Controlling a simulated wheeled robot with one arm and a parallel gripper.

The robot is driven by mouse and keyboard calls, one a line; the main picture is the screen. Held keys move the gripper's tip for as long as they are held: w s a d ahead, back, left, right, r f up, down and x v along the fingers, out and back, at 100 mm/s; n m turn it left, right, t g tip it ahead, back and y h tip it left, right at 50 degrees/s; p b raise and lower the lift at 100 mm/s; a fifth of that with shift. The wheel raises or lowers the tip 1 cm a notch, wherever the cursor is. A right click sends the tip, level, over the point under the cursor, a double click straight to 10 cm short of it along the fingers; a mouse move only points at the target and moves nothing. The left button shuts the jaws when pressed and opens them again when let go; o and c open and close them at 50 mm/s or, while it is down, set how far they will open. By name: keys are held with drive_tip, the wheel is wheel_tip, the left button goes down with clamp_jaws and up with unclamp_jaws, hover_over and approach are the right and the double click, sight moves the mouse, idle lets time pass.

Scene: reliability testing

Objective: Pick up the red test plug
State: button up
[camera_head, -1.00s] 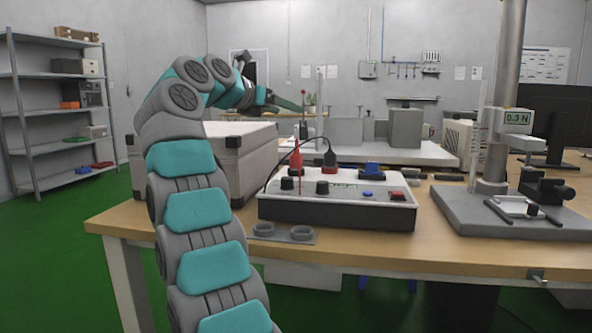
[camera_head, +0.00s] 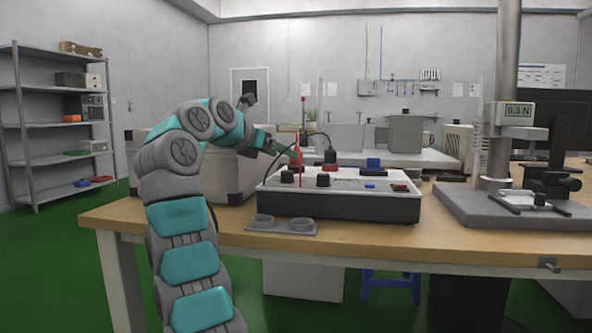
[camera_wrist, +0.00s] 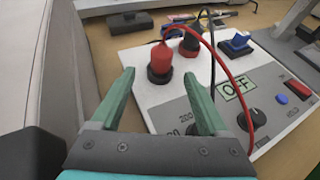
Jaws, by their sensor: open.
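The red test plug (camera_wrist: 161,58) stands upright in a dark socket on the white test box (camera_wrist: 140,88) in the wrist view, with a red cable looping off to the right. In the head view the red plug (camera_head: 297,157) shows at the box's back left, close to my gripper's tip. My gripper (camera_wrist: 160,82) is open and empty. Its two green fingers point toward the plug, which appears between and beyond the fingertips. In the head view my gripper (camera_head: 283,149) is above the back left of the box (camera_head: 340,205), partly hard to make out.
Knobs, a blue switch (camera_wrist: 237,42) and an "OFF" display (camera_wrist: 235,88) are on the box. A large grey case (camera_head: 225,172) stands close on the left. A force stand (camera_head: 495,190) is at right.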

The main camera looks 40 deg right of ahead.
drive_tip(key=x, duration=0.7)
drive_tip(key=shift+d, duration=0.2)
clamp_jaws()
idle(0.5)
